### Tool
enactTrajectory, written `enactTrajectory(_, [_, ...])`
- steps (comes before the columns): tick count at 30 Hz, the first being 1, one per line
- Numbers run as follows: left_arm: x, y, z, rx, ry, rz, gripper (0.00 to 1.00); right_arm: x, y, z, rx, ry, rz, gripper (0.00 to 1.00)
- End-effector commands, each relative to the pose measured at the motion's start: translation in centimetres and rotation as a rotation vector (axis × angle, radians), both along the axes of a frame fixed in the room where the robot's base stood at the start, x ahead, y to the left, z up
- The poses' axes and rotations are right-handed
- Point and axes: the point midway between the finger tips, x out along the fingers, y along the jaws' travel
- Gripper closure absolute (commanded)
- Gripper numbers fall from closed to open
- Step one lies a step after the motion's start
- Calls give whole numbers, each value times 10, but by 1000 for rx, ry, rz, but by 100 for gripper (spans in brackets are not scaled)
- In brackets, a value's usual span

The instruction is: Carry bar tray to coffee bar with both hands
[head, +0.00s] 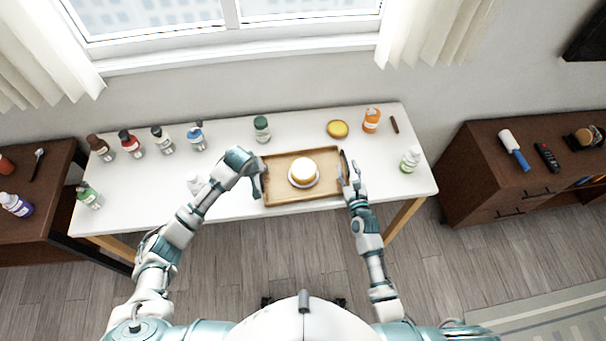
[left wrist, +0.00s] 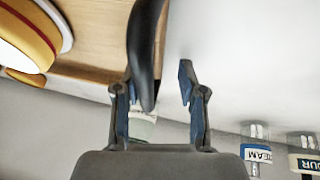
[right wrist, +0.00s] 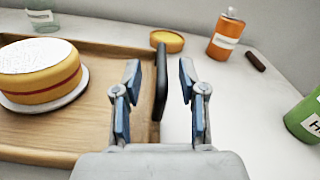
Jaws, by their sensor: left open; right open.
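The wooden bar tray (head: 284,198) lies on the white table with a round cake on a white plate (head: 303,173) in it. My left gripper (head: 257,180) is at the tray's left side. In the left wrist view its open fingers (left wrist: 158,92) stand either side of the dark handle (left wrist: 146,50). My right gripper (head: 349,178) is at the tray's right side. In the right wrist view its open fingers (right wrist: 158,85) stand either side of the other dark handle (right wrist: 161,80). I cannot tell whether any finger touches a handle.
Several bottles (head: 162,139) stand along the table's back left. A green jar (head: 262,129), yellow round item (head: 338,129), orange bottle (head: 371,120) and green-labelled bottle (head: 410,159) surround the tray. Dark cabinets stand left (head: 40,238) and right (head: 470,185), with gaps of floor beside the table.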

Motion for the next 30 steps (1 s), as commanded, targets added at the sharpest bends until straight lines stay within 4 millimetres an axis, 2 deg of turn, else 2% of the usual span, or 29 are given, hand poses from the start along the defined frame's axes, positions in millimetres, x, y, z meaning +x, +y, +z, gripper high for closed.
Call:
enactTrajectory(11, [3,-1,-5,-1,-1,0,59,6,1,0,0,0,0,59])
enactTrajectory(12, [3,-1,-5,-1,-1,0,62,6,1,0,0,0,0,61])
enactTrajectory(15, [3,-1,-5,-1,-1,0,87,6,1,0,0,0,0,86])
enactTrajectory(17, [3,-1,-5,-1,-1,0,100,6,1,0,0,0,0,100])
enactTrajectory(30, [3,0,-3,-2,-3,4,100,6,-1,2,0,-3,-4,100])
